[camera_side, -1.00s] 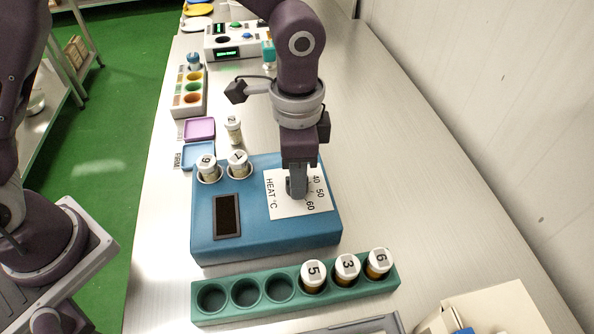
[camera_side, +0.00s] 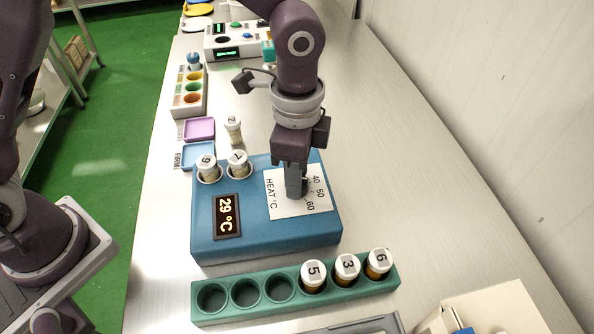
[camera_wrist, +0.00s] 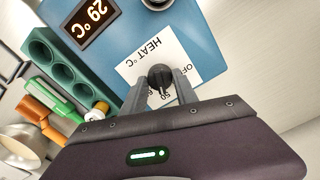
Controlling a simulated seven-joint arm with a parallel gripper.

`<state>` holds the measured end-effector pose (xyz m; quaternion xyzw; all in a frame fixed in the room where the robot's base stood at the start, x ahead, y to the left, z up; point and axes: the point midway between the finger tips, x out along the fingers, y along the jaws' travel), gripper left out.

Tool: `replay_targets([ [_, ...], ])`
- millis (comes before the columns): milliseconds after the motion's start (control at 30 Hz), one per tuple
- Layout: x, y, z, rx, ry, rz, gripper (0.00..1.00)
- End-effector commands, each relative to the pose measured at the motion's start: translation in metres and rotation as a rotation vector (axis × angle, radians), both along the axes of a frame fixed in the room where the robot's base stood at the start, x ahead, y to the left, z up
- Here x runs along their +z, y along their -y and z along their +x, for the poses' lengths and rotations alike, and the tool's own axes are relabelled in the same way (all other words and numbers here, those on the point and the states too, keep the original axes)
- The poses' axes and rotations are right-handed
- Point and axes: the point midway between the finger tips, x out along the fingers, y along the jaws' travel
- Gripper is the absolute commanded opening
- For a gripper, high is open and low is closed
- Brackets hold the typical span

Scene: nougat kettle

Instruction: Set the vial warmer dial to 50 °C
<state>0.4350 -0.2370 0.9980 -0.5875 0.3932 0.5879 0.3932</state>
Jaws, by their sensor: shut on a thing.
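The vial warmer (camera_side: 265,240) is a blue box with a white label reading HEAT °C (camera_side: 270,190) and marks 40, 50 and 60. Its display (camera_side: 227,216) is lit and reads 29 °C; it also shows in the wrist view (camera_wrist: 92,18). Two capped vials, 9 (camera_side: 207,167) and 7 (camera_side: 238,163), stand in its wells. My gripper (camera_side: 296,188) points down over the label and is shut on the black dial (camera_wrist: 160,79), which shows between the fingers in the wrist view. The fingers hide part of the scale, so I cannot tell where the dial points.
A green rack (camera_side: 215,315) in front holds vials 5 (camera_side: 313,274), 3 (camera_side: 346,268) and 6 (camera_side: 378,262), with empty holes on its left. A loose vial (camera_side: 234,130) stands behind the warmer beside blue and pink trays. The table right of the warmer is clear.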

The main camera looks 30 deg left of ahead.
Motion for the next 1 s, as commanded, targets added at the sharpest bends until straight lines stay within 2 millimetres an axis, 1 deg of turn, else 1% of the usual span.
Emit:
replay_targets([
  [67,0.001,0.001,0.001,0.001,0.003,-0.002,0.0],
  [100,0.001,0.001,0.001,0.001,0.003,-0.002,0.39],
  [200,0.001,0.001,0.001,0.001,0.002,-0.002,0.57],
  [467,0.0,0.0,0.0,0.001,0.001,-0.001,0.57],
  [533,0.004,0.0,0.001,0.002,0.003,-0.001,0.57],
  [567,0.008,0.001,0.001,0.002,0.004,-0.002,0.57],
  [700,0.038,0.0,0.001,0.002,0.007,-0.003,0.57],
  [800,0.057,0.0,0.001,0.003,0.005,-0.002,0.57],
  [900,0.068,0.0,0.001,0.002,0.004,-0.002,0.57],
  [1000,0.072,0.0,0.0,0.001,0.001,-0.001,0.57],
])
